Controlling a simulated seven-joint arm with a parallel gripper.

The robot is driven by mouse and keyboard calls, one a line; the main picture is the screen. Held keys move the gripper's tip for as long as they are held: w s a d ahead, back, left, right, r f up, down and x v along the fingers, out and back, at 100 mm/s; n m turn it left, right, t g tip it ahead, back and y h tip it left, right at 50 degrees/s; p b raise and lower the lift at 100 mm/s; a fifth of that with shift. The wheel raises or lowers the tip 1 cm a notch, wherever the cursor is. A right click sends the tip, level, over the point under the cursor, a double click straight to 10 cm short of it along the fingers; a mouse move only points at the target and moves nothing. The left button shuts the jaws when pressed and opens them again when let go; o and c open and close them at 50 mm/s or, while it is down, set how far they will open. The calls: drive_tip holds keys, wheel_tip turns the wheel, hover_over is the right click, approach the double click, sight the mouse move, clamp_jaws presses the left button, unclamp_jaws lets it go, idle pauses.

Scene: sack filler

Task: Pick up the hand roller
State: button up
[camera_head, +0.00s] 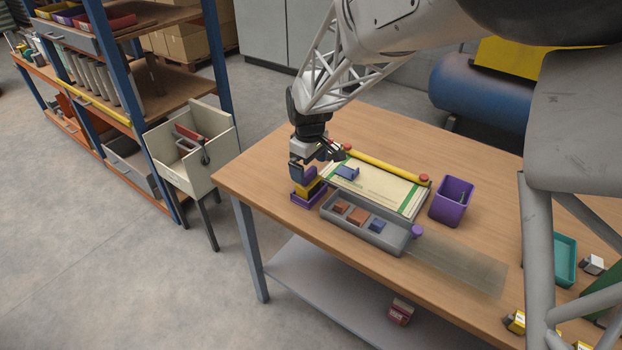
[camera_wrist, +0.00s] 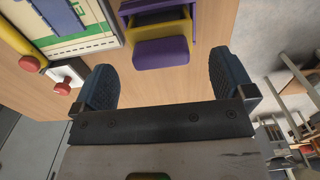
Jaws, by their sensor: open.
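I cannot tell for sure which thing is the hand roller. A small blue piece (camera_head: 347,172) lies on the flat green-striped sack (camera_head: 399,195); part of it shows at the top left of the wrist view (camera_wrist: 62,14). A red and dark tool (camera_head: 188,133) lies in the cream bin (camera_head: 168,163) left of the table. My gripper (camera_head: 318,155) is open and empty above the table's left part, beside a purple and yellow holder (camera_head: 308,190). In the wrist view the holder (camera_wrist: 165,52) lies ahead of my gripper (camera_wrist: 165,80), between its spread fingers.
A yellow bar with red ends (camera_head: 385,168) runs along the sack's far edge. A grey tray (camera_head: 400,240) with several small blocks lies in front. A purple bin (camera_head: 452,200) stands to the right. A blue shelf rack (camera_head: 110,65) stands at the left.

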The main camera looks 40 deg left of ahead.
sight(311, 178)
drive_tip(key=shift+f, duration=0.1)
drive_tip(key=shift+a+f, duration=0.1)
drive_tip(key=shift+f, duration=2.4)
drive_tip(key=shift+c, duration=0.5)
drive_tip(key=c, duration=0.7)
